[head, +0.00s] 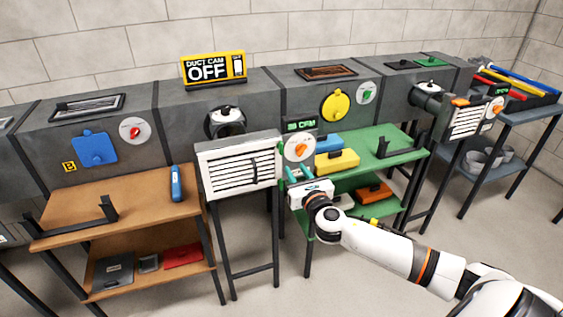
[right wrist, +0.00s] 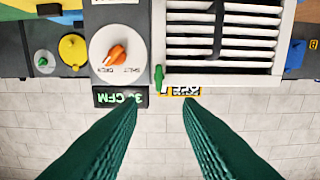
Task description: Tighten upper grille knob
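A white louvred grille (head: 240,165) with a dark upright handle stands at the duct front, left of my right gripper (head: 298,174). In the right wrist view the grille (right wrist: 222,45) appears upside down. A small green knob (right wrist: 158,76) sits at its corner, which is the upper corner nearest the dial. It points along the picture's vertical. My right gripper (right wrist: 162,106) is open, its two green fingers apart with nothing between them. The knob shows beyond the fingertips, roughly between them, with no visible contact. My left gripper is out of view.
A white dial with an orange pointer (head: 300,148) and a CFM display (head: 301,124) sit just right of the grille. A green shelf (head: 403,150) holds boxes beside my right arm. A wooden shelf (head: 145,200) stands left.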

